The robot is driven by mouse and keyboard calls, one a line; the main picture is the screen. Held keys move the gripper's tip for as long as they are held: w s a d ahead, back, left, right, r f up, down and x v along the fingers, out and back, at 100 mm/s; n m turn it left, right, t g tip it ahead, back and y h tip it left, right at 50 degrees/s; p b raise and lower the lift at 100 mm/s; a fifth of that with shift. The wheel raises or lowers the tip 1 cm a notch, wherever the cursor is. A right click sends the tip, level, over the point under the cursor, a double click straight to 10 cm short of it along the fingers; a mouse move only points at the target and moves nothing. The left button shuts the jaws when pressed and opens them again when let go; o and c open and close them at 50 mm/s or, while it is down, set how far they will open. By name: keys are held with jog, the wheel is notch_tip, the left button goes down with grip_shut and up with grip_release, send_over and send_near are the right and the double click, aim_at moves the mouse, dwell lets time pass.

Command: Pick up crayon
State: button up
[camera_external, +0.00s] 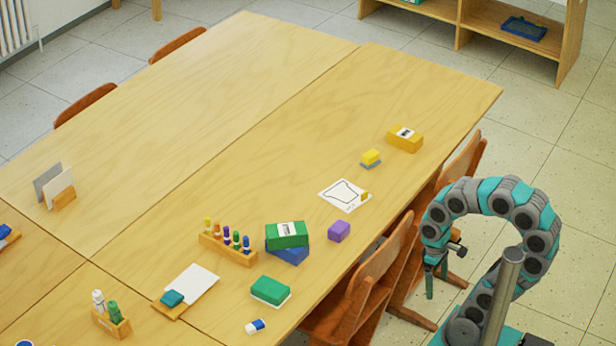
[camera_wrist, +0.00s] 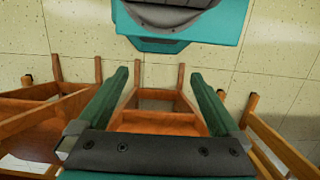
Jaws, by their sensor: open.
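A wooden holder (camera_external: 222,252) on the near table carries several upright coloured sticks (camera_external: 236,238), yellow, orange, purple, green and blue. They look like crayons or markers; I cannot tell which. My gripper (camera_external: 437,282) hangs pointing down beside the table's right edge, over the floor by the chairs, well apart from the sticks. In the wrist view my gripper (camera_wrist: 160,80) is open, with nothing between its two green fingers. No crayon shows in the wrist view.
The table (camera_external: 330,120) also bears a green box (camera_external: 287,233) on a blue one, a purple block (camera_external: 339,231), a green-and-white block (camera_external: 270,290), a yellow box (camera_external: 405,140) and papers. Chairs (camera_external: 372,275) stand between my arm and the table. The table's far half is mostly clear.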

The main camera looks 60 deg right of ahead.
jog(key=shift+c, duration=0.2)
jog(key=c, duration=0.7)
jog(key=shift+o, duration=0.2)
